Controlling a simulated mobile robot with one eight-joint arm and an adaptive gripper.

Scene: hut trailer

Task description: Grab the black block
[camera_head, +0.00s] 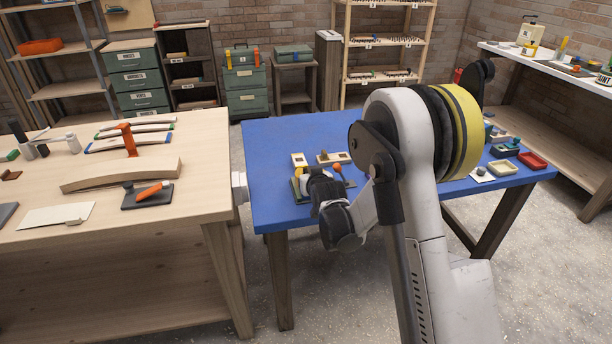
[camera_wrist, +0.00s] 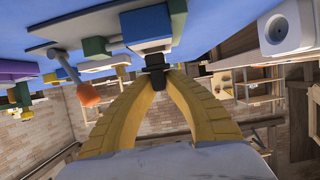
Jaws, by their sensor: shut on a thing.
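The black block (camera_wrist: 154,59) is small and dark and sits between the tips of my gripper (camera_wrist: 155,74) in the wrist view. The two yellow fingers close in on it from both sides. Beyond it in that view is a blue block (camera_wrist: 146,22) with a green strip beside it, close to the held block; whether they touch is not clear. In the head view my wrist is low over the left front of the blue table (camera_head: 275,140), and it hides the fingertips and the black block.
In the wrist view an orange-tipped stick (camera_wrist: 87,95) is left of the fingers and a white block with a round hole (camera_wrist: 284,34) is at right. A red tray (camera_head: 532,160) lies at the blue table's right. A wooden table (camera_head: 45,180) stands left, holding tools.

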